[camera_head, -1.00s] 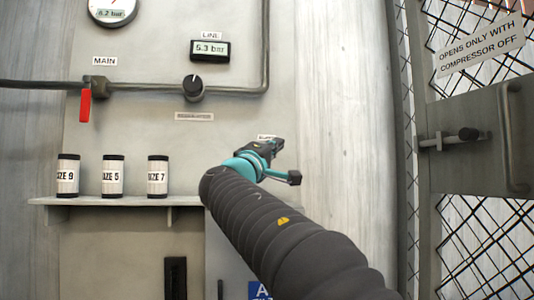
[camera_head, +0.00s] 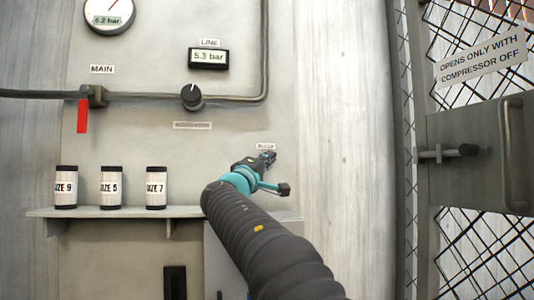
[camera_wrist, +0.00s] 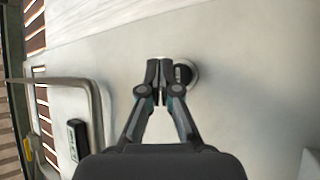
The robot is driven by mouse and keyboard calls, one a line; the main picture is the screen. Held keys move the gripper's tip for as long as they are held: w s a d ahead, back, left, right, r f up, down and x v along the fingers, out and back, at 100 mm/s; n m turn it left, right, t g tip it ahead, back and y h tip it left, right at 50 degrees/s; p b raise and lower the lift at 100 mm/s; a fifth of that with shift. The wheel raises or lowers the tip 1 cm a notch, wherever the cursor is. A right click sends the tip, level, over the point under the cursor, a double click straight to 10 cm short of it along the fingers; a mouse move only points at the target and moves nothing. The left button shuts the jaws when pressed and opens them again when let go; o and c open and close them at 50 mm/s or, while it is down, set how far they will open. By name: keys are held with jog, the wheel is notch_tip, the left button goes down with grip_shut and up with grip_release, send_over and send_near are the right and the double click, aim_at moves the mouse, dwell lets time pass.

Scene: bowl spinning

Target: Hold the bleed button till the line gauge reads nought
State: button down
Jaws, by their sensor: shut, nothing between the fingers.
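The line gauge (camera_head: 209,58) on the grey panel is a black digital display under a LINE label; it appears to read 5.3 bar. In the head view my gripper hides the button.
A dial gauge (camera_head: 109,13) reads about 6.2 bar. A red-handled MAIN valve (camera_head: 84,115) and a black knob (camera_head: 191,97) sit on the pipe. Several labelled cans stand on a shelf (camera_head: 120,212). A mesh gate with a bolt (camera_head: 450,151) is at right.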

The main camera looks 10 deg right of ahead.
jog(key=shift+w, duration=0.6)
dwell(1.1)
jog(key=shift+w, duration=0.4)
jog(key=shift+w+p, duration=0.4)
jog(key=shift+w, duration=0.05)
dwell(2.9)
jog(key=shift+s, duration=0.15)
jog(key=shift+s+b, duration=0.7)
jog(key=shift+b, duration=0.15)
jog(key=shift+s, duration=0.1)
jog(key=shift+s+b, duration=1.45)
jog(key=shift+s, duration=1)
